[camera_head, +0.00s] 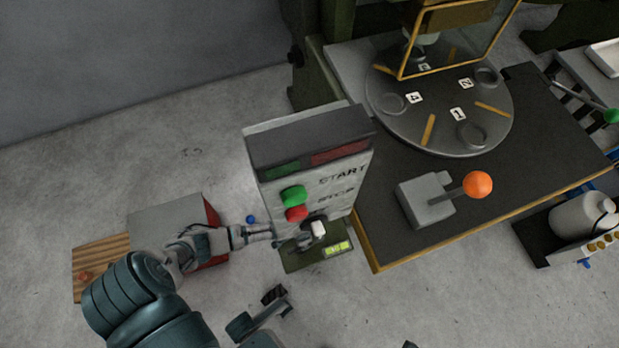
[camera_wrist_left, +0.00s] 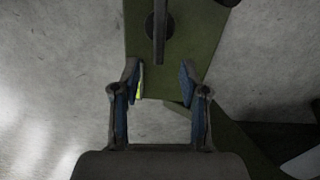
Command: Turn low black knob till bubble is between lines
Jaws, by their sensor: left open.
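The low black knob (camera_head: 312,221) is on the lower part of the grey control box, partly hidden by a pale-tipped handle in front. In the left wrist view a dark disc with a long bar (camera_wrist_left: 160,35) stands over the green plate. The yellow-green bubble vial (camera_head: 337,248) is on that plate; its edge shows by a finger in the wrist view (camera_wrist_left: 139,82). The bubble is too small to place against lines. My left gripper (camera_head: 270,236) is open and empty just left of the knob; its fingers (camera_wrist_left: 159,85) show apart in the wrist view.
The box carries a green button (camera_head: 293,195) and a red button (camera_head: 296,213) above the knob. A table (camera_head: 400,245) with an orange-knobbed lever (camera_head: 477,185) stands right. A red-sided box (camera_head: 212,216) is behind my arm. Dark gripper-like parts (camera_head: 258,312), perhaps my right gripper, show below.

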